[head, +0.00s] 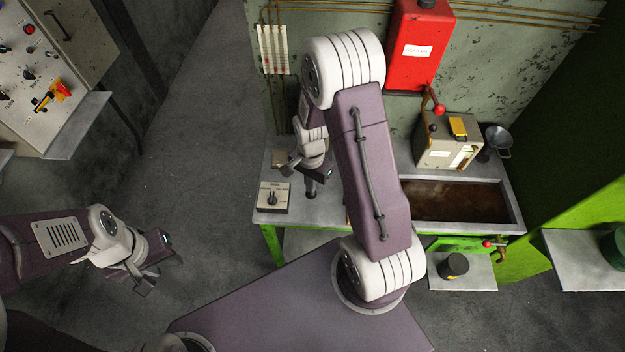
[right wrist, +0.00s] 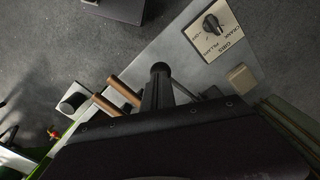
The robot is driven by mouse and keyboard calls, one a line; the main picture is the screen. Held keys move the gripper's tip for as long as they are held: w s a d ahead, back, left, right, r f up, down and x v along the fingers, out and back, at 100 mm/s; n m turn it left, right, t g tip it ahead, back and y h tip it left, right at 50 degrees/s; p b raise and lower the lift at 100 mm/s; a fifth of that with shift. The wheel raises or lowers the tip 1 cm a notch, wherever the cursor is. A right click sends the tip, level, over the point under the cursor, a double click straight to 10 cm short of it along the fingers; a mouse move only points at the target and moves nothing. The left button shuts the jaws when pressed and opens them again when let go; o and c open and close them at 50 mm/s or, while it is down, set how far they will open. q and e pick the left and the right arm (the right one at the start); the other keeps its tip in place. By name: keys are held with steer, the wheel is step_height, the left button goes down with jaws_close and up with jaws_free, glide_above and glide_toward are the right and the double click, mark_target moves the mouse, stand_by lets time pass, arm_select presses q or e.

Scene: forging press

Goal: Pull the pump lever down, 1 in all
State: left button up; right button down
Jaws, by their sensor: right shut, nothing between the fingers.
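A dark round knob (right wrist: 160,68), which looks like the end of the pump lever, shows at my right fingertips in the right wrist view. In the head view, a dark upright post (head: 311,188) stands under that gripper, beside the selector dial. My right gripper (right wrist: 157,92) is shut and points at the knob; I cannot tell whether they touch. In the head view, the right gripper (head: 305,166) is partly covered by its own wrist. The lever's lower part is hidden. My left gripper (head: 155,275) is open and empty over the floor at the left.
A selector dial plate (head: 273,197) lies at the bench's left end. Two wooden handles (right wrist: 112,98) lie close beside my right gripper. A trough of dark liquid (head: 450,202), a red tank (head: 418,45) and a red-knobbed lever (head: 438,107) are further right. A control panel (head: 40,85) stands left.

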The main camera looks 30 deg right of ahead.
mark_target(311, 198)
steer(key=f+b, duration=0.3)
steer(key=f, duration=0.1)
steer(key=shift+s+a+f, duration=0.1)
steer(key=shift+s+a, duration=0.2)
steer(key=shift+s, duration=0.1)
steer(key=f, duration=0.1)
steer(key=f+b, duration=0.2)
steer(key=shift+s+a+f, duration=0.1)
steer(key=shift+s, duration=0.15)
step_height(311, 198, down, 2)
steer(key=shift+s+f+b, duration=0.15)
steer(key=shift+b, duration=1)
steer(key=r+p, duration=0.3)
steer(key=w+r+p, duration=0.1)
steer(key=r+p, duration=0.2)
steer(key=r, duration=0.1)
steer(key=d+r+p, duration=0.1)
steer(key=r+p, duration=0.3)
steer(key=shift+w, duration=0.4)
steer(key=shift+f, duration=0.2)
